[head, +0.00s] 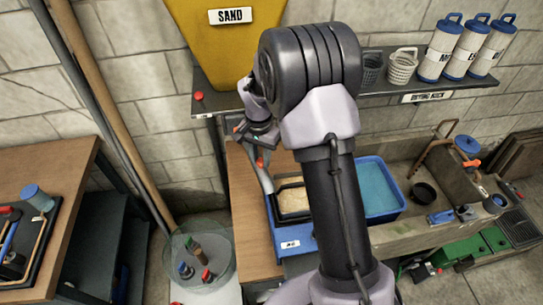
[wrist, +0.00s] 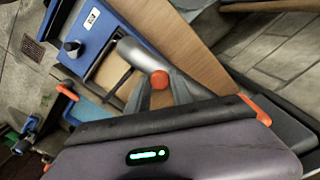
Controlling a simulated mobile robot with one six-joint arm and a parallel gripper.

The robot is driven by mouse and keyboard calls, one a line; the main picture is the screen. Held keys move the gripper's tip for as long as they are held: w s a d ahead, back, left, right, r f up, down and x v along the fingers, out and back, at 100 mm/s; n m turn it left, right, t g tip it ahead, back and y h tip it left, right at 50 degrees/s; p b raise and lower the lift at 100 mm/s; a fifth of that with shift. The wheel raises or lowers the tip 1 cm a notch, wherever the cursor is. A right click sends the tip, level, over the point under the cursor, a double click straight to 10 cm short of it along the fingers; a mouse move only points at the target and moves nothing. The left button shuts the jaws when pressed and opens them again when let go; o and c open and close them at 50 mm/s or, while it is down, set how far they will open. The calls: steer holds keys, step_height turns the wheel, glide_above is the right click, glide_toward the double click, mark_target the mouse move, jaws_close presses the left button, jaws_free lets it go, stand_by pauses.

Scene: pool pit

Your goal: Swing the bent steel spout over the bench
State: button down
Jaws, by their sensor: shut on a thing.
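The bent steel spout (head: 267,183) is a grey tube below the yellow hopper marked SAND (head: 222,45). It slants down over the wooden bench (head: 250,235), close to the left side of a blue-framed tray (head: 291,243) with a sand-coloured bed. In the wrist view the spout (wrist: 137,56) shows as a thick grey tube with a round red knob (wrist: 159,80) at its near end. My gripper (wrist: 160,88) is shut at this end, one finger on each side of the knob. In the head view my gripper (head: 259,155) is partly hidden by its own wrist.
A blue tray with a teal bed (head: 378,190) stands right of the sand-coloured one. A stone sink (head: 433,220) is farther right. A shelf (head: 385,89) holds baskets and labelled canisters. A glass bowl (head: 203,252) with small items stands left of the bench.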

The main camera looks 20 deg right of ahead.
steer(key=shift+w+a+m+b, duration=0.15)
steer(key=shift+a+m+b, duration=0.15)
steer(key=shift+a+m, duration=0.5)
steer(key=shift+w+a+m+b, duration=0.1)
steer(key=shift+a+m+b, duration=0.25)
steer(key=shift+a, duration=0.85)
steer(key=c, duration=1.1)
jaws_free()
steer(key=shift+c, duration=0.2)
step_height(320, 180, up, 18)
steer(key=p, duration=0.4)
steer(key=shift+f, duration=0.25)
steer(key=shift+s, duration=0.1)
